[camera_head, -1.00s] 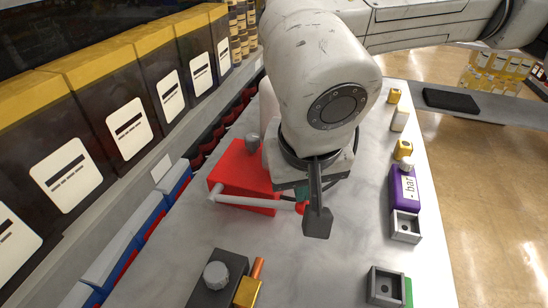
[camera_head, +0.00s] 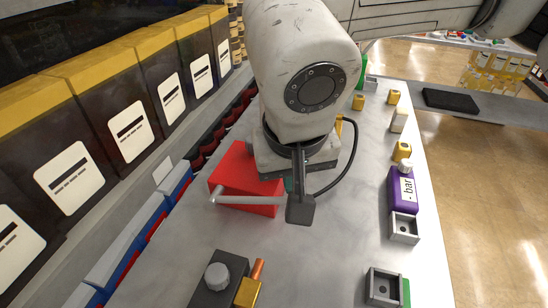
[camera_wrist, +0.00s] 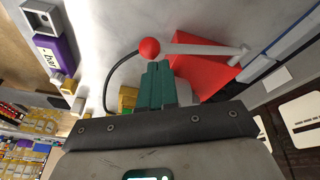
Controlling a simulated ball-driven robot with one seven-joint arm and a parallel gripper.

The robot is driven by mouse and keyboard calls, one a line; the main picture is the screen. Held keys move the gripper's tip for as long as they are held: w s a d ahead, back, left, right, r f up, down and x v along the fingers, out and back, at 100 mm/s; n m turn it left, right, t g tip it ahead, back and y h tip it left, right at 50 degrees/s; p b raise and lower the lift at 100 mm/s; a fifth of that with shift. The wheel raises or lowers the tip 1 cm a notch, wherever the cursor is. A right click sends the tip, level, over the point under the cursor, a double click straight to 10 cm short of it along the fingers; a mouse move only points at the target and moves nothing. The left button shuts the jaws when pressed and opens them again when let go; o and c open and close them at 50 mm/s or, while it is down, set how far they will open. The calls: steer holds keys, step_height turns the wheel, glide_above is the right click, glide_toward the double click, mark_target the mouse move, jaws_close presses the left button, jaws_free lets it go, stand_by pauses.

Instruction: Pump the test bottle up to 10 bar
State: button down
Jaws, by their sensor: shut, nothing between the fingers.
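A red pump box (camera_head: 235,168) with a grey lever (camera_head: 245,201) stands on the table, left of my gripper (camera_head: 289,184). In the wrist view the red box (camera_wrist: 208,82) is at upper right, and a red ball (camera_wrist: 149,48) tips the lever. My teal fingers (camera_wrist: 157,68) are shut and empty, close to the ball; contact is unclear. In the head view the ball is hidden behind my wrist. A black hose (camera_head: 355,155) curves down beside my wrist. A purple block (camera_head: 402,190) labelled "- bar" stands at right. I cannot tell which thing is the test bottle.
Grey square sockets (camera_head: 404,228) and (camera_head: 384,287) lie along the right table edge. Small yellow blocks (camera_head: 402,150) stand farther back. A dark block with a grey knob (camera_head: 216,276) is in front. Shelves with boxes (camera_head: 128,130) line the left. The middle front table is clear.

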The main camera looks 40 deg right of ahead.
steer(key=w+a+r+p, duration=0.2)
steer(key=w+r+p, duration=0.1)
steer(key=r, duration=0.3)
steer(key=shift+w+a, duration=0.4)
steer(key=shift+w, duration=0.2)
stand_by(0.4)
steer(key=shift+w+a+r+p, duration=0.3)
steer(key=shift+w+r+p, duration=0.15)
steer(key=shift+r, duration=0.2)
steer(key=shift+w+a+r+p, duration=0.3)
steer(key=shift+w+r+p, duration=0.15)
steer(key=shift+r, duration=0.15)
steer(key=shift+w+a+r+p, duration=0.35)
steer(key=shift+w+r, duration=0.1)
steer(key=shift+r, duration=0.2)
